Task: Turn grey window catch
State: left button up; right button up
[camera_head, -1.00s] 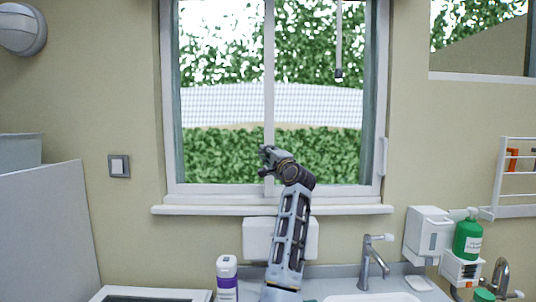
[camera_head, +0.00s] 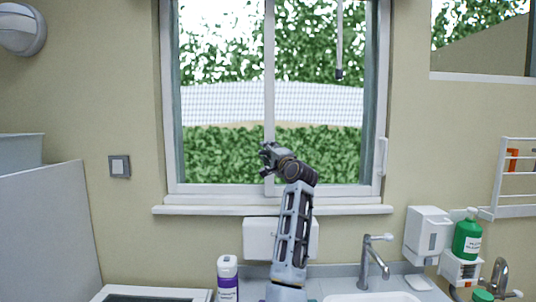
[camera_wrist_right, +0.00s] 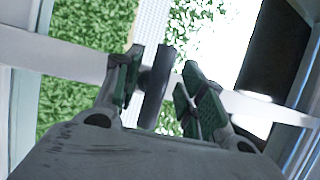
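The grey window catch (camera_wrist_right: 156,82) is a dark bar in the right wrist view, in front of the white window bar. It lies between the two fingers of my right gripper (camera_wrist_right: 162,92). The fingers are apart, with the left finger very close to the catch and a gap to the right finger; I cannot tell whether the left one touches. In the head view my right gripper (camera_head: 267,158) is at the lower part of the window's middle upright and hides the catch. My left gripper is not in view.
The white window sill (camera_head: 230,210) runs below the gripper. A tap (camera_head: 372,262), a purple-and-white bottle (camera_head: 227,279) and a green soap bottle (camera_head: 467,239) stand lower down. A white box (camera_head: 258,238) is on the wall behind my forearm. A cord (camera_head: 339,45) hangs at the window's upper right.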

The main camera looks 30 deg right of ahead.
jog(key=shift+f, duration=0.1)
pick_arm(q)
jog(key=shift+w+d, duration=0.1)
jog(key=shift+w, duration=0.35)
pick_arm(e)
jog(key=shift+s, duration=0.1)
jog(key=shift+s+a+f, duration=0.1)
jog(key=shift+s+f, duration=0.05)
jog(key=shift+s, duration=0.3)
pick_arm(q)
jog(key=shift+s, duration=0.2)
pick_arm(e)
jog(key=v, duration=1.1)
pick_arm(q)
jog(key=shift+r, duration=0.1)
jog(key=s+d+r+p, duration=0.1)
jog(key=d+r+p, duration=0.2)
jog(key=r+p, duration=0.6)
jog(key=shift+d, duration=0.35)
pick_arm(e)
notch_tip(320, 180, up, 9)
